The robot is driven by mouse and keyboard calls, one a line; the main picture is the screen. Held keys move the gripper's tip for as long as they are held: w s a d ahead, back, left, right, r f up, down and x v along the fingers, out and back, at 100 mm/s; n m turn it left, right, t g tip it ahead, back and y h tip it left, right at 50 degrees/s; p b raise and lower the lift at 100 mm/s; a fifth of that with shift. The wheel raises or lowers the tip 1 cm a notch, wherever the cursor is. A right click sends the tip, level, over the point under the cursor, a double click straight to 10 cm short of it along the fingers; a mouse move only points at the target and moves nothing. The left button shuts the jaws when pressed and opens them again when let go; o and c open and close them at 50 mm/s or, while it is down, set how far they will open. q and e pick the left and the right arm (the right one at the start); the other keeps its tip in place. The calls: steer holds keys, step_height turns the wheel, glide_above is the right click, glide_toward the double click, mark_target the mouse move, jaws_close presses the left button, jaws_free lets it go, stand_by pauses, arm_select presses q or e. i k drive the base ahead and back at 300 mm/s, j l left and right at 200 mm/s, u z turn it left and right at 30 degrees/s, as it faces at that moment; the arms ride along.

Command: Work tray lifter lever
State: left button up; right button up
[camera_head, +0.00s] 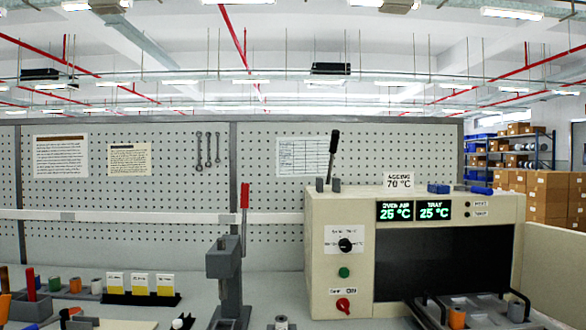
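A lever with a black grip (334,143) stands nearly upright at the top left of the cream oven (315,250), leaning slightly right. The oven's displays both read 25 °C, and a sign on top reads ageing 70 °C. A tray with black rails (480,298) is in front of the oven's dark opening at the lower right, cut off by the frame. An orange piece (457,318) and a grey piece (516,311) are on it. Neither of my grippers is in view.
A grey bench press (230,270) with a red-handled lever (245,196) stands left of the oven. Several cards (140,284) and small coloured parts are on the bench at left. A pegboard (130,220) closes off the back. Blue pieces (438,188) lie on the oven top.

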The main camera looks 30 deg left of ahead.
mark_target(336, 133)
steer(key=u, duration=0.85)
